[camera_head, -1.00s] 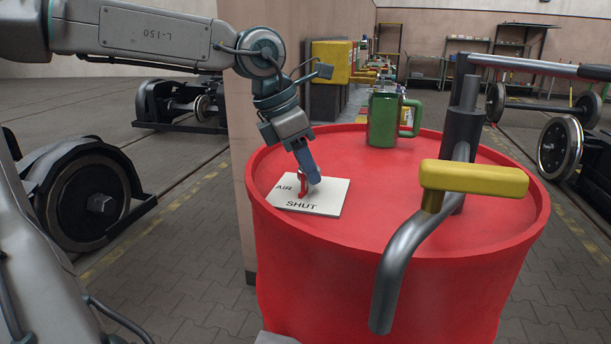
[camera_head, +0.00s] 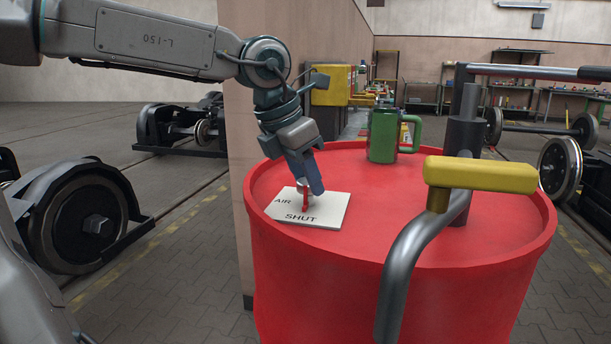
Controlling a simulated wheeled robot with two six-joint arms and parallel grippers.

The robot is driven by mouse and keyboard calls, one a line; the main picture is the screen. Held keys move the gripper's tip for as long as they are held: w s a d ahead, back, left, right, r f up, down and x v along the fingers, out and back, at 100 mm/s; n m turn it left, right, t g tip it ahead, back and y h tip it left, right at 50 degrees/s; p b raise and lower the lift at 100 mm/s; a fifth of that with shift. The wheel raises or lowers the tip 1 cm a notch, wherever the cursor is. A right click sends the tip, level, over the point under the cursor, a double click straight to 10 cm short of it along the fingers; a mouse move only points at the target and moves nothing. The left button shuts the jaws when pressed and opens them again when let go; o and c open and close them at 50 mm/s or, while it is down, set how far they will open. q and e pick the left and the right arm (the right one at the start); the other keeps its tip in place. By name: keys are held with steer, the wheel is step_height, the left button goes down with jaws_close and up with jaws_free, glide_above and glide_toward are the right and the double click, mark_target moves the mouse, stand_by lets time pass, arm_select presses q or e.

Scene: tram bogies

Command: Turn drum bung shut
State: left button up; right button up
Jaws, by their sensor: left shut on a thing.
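The red drum (camera_head: 425,200) stands in front of me. On its lid, at the left, lies a white plate (camera_head: 331,207) marked AIR and SHUT. The bung shows as a small silver round part with a red handle (camera_head: 306,205) above the plate. The handle's visible end points towards the word SHUT. My left gripper (camera_head: 308,187) reaches down from the upper left and is shut on the bung. Its blue fingers hide part of the bung and handle. My right gripper is not in view.
A green mug (camera_head: 383,136) stands at the back of the lid. A grey bent pipe with a yellow grip (camera_head: 485,176) stands in front of the lid's right side. A wall edge (camera_head: 240,180) rises close left of the drum. Wheelsets stand on both sides.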

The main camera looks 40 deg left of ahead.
arm_select(q)
steer(key=o, duration=1)
steer(key=shift+p+v, duration=0.6)
steer(key=shift+v, duration=4.8)
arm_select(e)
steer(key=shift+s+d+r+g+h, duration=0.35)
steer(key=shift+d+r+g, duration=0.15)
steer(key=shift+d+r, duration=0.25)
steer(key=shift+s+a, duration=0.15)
